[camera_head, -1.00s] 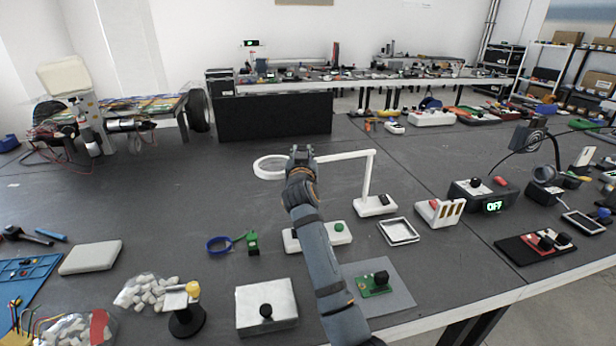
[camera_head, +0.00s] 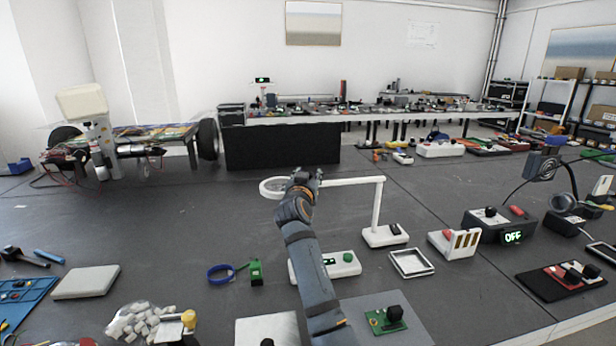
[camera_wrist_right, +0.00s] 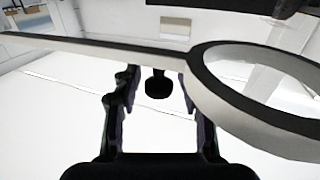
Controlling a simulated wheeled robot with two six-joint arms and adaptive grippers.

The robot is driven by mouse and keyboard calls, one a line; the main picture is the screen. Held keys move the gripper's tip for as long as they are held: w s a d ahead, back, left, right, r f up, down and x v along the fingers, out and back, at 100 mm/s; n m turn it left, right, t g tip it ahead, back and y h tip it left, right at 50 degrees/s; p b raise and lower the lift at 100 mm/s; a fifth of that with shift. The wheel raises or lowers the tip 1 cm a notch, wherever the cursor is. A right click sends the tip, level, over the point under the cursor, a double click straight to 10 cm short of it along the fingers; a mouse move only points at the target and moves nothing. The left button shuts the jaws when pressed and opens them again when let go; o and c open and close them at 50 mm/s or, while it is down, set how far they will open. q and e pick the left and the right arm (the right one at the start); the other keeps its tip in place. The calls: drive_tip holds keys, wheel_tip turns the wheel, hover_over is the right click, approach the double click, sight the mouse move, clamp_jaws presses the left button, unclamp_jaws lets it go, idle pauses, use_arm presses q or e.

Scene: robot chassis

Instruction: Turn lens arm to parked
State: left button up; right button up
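The white lens arm (camera_head: 350,182) runs level from the top of an upright white post (camera_head: 377,205) to a round lens ring (camera_head: 271,188) at its left end. The post stands on a white base (camera_head: 385,235). My right gripper (camera_head: 308,179) is at the arm close to the ring and hides part of it. In the right wrist view, the arm (camera_wrist_right: 95,47) crosses above the fingers and the ring (camera_wrist_right: 235,100) is at right. A black knob (camera_wrist_right: 157,86) shows between the open fingers (camera_wrist_right: 160,100), with gaps on both sides. My left gripper is out of view.
A white box with a green button (camera_head: 345,264) and a square white frame (camera_head: 411,263) are near the base. A dark box with a lit OFF display (camera_head: 512,237) stands to the right. The bench (camera_head: 130,225) is clear left of the ring.

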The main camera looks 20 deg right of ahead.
drive_tip(key=shift+s+r, duration=0.1)
wheel_tip(320, 180, up, 10)
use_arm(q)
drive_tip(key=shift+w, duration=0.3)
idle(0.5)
